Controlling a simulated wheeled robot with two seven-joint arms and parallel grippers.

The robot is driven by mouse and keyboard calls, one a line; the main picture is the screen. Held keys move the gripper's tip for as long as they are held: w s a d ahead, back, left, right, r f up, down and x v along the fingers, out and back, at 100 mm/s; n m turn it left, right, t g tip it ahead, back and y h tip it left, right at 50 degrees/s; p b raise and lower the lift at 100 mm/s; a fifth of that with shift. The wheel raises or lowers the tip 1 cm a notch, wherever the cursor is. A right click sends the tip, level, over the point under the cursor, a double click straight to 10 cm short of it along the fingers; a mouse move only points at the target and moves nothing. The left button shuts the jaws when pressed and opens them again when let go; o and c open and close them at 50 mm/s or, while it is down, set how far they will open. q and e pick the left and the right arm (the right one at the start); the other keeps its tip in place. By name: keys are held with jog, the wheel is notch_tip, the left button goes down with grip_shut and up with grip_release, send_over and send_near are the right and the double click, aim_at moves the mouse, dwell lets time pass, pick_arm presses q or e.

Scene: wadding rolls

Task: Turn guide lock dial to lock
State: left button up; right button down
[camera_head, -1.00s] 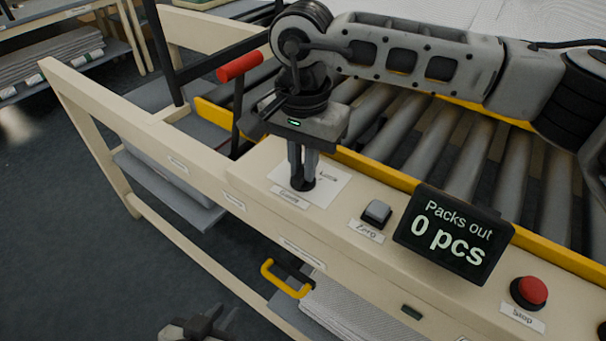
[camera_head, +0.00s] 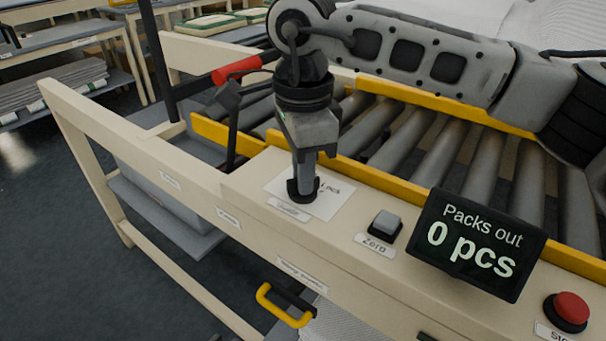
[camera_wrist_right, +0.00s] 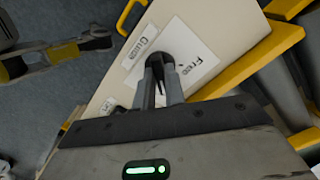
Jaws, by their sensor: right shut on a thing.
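The guide lock dial (camera_head: 303,191) is a small black knob on a white card (camera_head: 328,200) on the cream console. The head view shows "Lock" on the card's right part; the wrist view shows "Free" beside the dial (camera_wrist_right: 158,58). My right gripper (camera_head: 304,178) points down from above, its fingers shut on the dial. The fingers (camera_wrist_right: 160,76) hide part of the dial, so its pointer cannot be read. What looks like my left gripper (camera_wrist_right: 80,46) is at the left of the wrist view, away from the console; its jaw state is unclear.
A grey Zero button (camera_head: 385,224), a "Packs out 0 pcs" display (camera_head: 480,243) and a red stop button (camera_head: 571,308) lie right of the dial. A red-handled lever (camera_head: 236,70) stands left of my right gripper. Rollers (camera_head: 430,140) run behind a yellow rail.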

jog(key=shift+r+m, duration=0.1)
jog(key=shift+m, duration=0.3)
jog(key=c, duration=1.5)
grip_release()
jog(key=shift+o, duration=0.2)
notch_tip(320, 180, up, 16)
jog(key=shift+p, duration=0.45)
